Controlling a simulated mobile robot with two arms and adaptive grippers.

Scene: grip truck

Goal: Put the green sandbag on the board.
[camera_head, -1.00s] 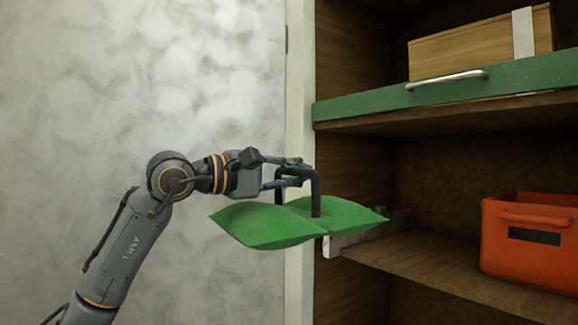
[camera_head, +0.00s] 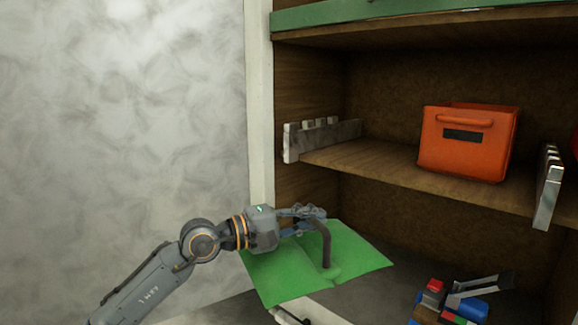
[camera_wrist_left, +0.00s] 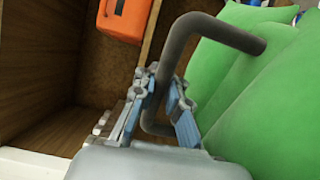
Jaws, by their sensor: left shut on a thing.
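The green sandbag (camera_head: 350,262) has a dark bent handle (camera_head: 326,245) standing up from its middle. My left gripper (camera_head: 318,213) is shut on that handle, and the bag hangs below it in front of the lower part of the shelf unit. In the left wrist view the fingers (camera_wrist_left: 163,105) close around the dark handle (camera_wrist_left: 178,50), with the green bag (camera_wrist_left: 265,95) filling the right side. The wooden shelf board (camera_head: 380,172) lies above and behind the bag. My right gripper is not in view.
An orange bin (camera_head: 468,145) stands on the middle board. Metal brackets sit at its left end (camera_head: 320,137) and right end (camera_head: 548,187). Red and blue tools (camera_head: 458,303) lie in the lower compartment at right. The board left of the bin is clear.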

